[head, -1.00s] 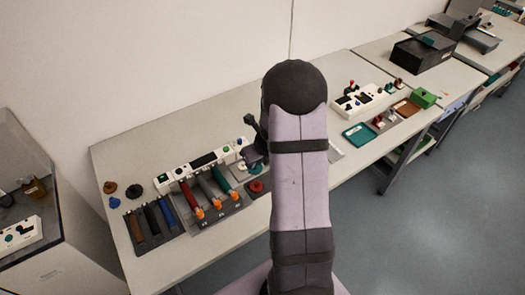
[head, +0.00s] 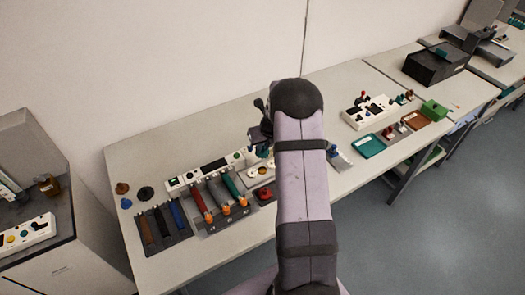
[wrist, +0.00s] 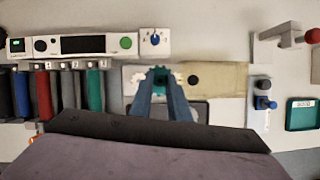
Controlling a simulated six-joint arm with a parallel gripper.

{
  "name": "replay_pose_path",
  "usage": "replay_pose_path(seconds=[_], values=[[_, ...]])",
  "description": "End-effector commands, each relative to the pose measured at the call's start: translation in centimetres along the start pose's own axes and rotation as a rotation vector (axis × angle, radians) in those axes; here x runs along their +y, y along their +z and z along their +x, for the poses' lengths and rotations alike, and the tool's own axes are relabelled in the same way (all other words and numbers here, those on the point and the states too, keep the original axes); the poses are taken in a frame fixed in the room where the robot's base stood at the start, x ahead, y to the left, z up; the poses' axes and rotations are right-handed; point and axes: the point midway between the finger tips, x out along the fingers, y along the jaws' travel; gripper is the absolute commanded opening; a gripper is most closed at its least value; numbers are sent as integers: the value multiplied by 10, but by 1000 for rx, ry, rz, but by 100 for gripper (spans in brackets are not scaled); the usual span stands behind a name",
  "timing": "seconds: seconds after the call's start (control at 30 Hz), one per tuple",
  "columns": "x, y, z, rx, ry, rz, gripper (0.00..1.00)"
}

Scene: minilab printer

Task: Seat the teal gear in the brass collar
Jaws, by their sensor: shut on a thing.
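My gripper (wrist: 159,82) is shut on the teal gear (wrist: 158,74), which shows between its two fingertips in the wrist view. In the head view my gripper (head: 261,139) is partly behind my arm, with a bit of teal just below it. A pale plate (wrist: 131,76) lies under the gripper, and a beige plate with a dark round spot (wrist: 193,79) lies just to its right. I cannot make out the brass collar for certain. Whether the gear touches anything below is hidden.
A white control panel (wrist: 85,45) runs behind the gripper. A rack of coloured cartridges (head: 219,197) and a red knob (head: 265,193) stand nearby. A blue-knobbed fixture (wrist: 263,101) and a teal tray (head: 369,146) are to the right.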

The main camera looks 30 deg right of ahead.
Motion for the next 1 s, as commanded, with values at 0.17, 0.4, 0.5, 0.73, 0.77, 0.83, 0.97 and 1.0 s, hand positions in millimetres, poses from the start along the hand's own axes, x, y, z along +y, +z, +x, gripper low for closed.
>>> replay_pose_path(seconds=[0.17,0.4,0.5,0.73,0.77,0.83,0.97,1.0], values=[[0,0,1,-1,-2,4,0],[0,-4,8,-1,-2,4,0],[0,-6,15,-1,-2,4,0],[0,-14,33,-1,-2,4,0],[0,-15,35,-1,-2,4,0],[0,-17,40,-1,-2,4,0],[0,-20,47,-1,-2,4,0],[0,-20,48,-1,-2,4,0]])
